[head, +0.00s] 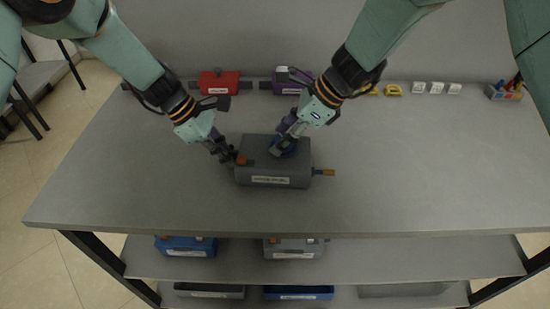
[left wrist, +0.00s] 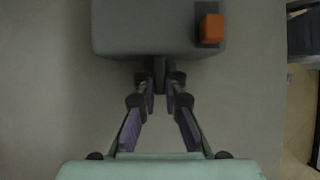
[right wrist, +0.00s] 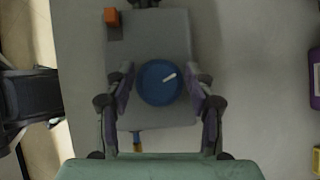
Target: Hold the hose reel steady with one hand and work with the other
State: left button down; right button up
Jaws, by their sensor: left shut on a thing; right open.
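The hose reel is a grey box (head: 290,180) with a white front label, standing on the grey table. It has an orange block (head: 241,160) on top at the left, a blue round knob (right wrist: 152,92) with a white mark, and a brass-coloured tip (head: 328,172) at its right end. My left gripper (head: 230,158) is shut on a dark handle (left wrist: 158,68) at the box's left side. My right gripper (head: 282,148) is open above the box; its fingers (right wrist: 160,95) stand either side of the knob. Whether they touch it I cannot tell. In the head view they partly hide the knob.
A red box (head: 219,82) and a purple box (head: 288,80) stand at the back edge. Yellow pieces (head: 393,89), white blocks (head: 436,87) and a small bin (head: 505,91) line the back right. Table right of the reel is clear. Shelves below hold more boxes (head: 186,245).

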pick_arm(q)
jog(key=shift+f, duration=0.1)
pick_arm(e)
jog(key=n+g, duration=0.2)
jog(key=n, duration=0.2)
jog(key=shift+f+n+g, duration=0.1)
jog(key=shift+n+g, duration=0.3)
jog(key=n+g, duration=0.1)
jog(key=n, duration=0.1)
jog(key=n+g+h, duration=0.1)
jog(key=n, duration=0.2)
jog(key=shift+g+h, duration=0.3)
jog(key=shift+c, duration=0.2)
jog(key=c, duration=0.9)
jog(key=shift+o, duration=0.2)
jog(key=m+t, duration=0.1)
jog(key=m, duration=0.2)
jog(key=m+t+y, duration=0.1)
jog(key=m+t, duration=0.1)
jog(key=m, duration=0.1)
jog(key=shift+m+t+y, duration=0.3)
jog(key=shift+m, duration=0.1)
jog(key=o, duration=0.5)
jog(key=shift+m, duration=0.3)
jog(key=o, duration=0.4)
